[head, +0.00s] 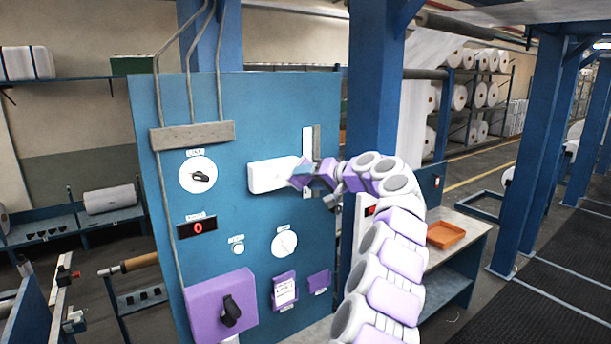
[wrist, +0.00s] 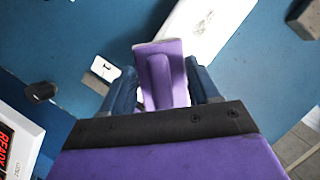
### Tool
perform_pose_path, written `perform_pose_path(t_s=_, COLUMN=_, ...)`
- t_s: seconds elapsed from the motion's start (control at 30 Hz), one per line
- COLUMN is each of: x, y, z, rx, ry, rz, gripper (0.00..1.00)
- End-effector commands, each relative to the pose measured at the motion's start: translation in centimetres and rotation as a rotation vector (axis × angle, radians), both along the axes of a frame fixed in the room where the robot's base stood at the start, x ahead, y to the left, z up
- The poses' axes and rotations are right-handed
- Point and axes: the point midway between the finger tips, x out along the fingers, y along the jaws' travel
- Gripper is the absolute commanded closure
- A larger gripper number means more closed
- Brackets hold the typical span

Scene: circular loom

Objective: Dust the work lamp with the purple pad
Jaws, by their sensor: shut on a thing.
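The work lamp appears to be the long white fixture (head: 270,176) on the upper part of the blue panel; its white body also shows in the wrist view (wrist: 205,22). My gripper (head: 318,174) is at the lamp's right end. In the wrist view my gripper (wrist: 163,88) is shut on the ridge-like grip of the purple pad (wrist: 150,50). The pad (head: 299,173) overlaps the lamp's right end in the head view. Its far edge meets the lamp's outline in the wrist view; I cannot tell whether they touch.
The blue panel (head: 255,125) carries a dial knob (head: 201,176), a red display (head: 198,227), a round gauge (head: 285,243) and a purple box with a black switch (head: 222,306). A blue post (head: 374,80) stands behind my arm. An orange tray (head: 445,234) sits on a bench at right.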

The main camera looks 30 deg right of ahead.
Motion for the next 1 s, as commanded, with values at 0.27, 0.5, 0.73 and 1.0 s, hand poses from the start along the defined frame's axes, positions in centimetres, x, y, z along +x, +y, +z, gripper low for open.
perform_pose_path(t_s=0.27, x=-0.1, y=1.5, z=0.0, rx=-0.003, ry=-0.006, rz=0.002, gripper=0.72)
perform_pose_path(t_s=0.5, x=-0.1, y=3.3, z=-0.2, rx=-0.001, ry=-0.002, rz=0.003, gripper=0.72)
perform_pose_path(t_s=0.73, x=0.0, y=3.9, z=0.0, rx=-0.002, ry=-0.004, rz=0.001, gripper=0.72)
perform_pose_path(t_s=1.0, x=0.2, y=6.1, z=-0.3, rx=0.000, ry=0.001, rz=0.004, gripper=0.72)
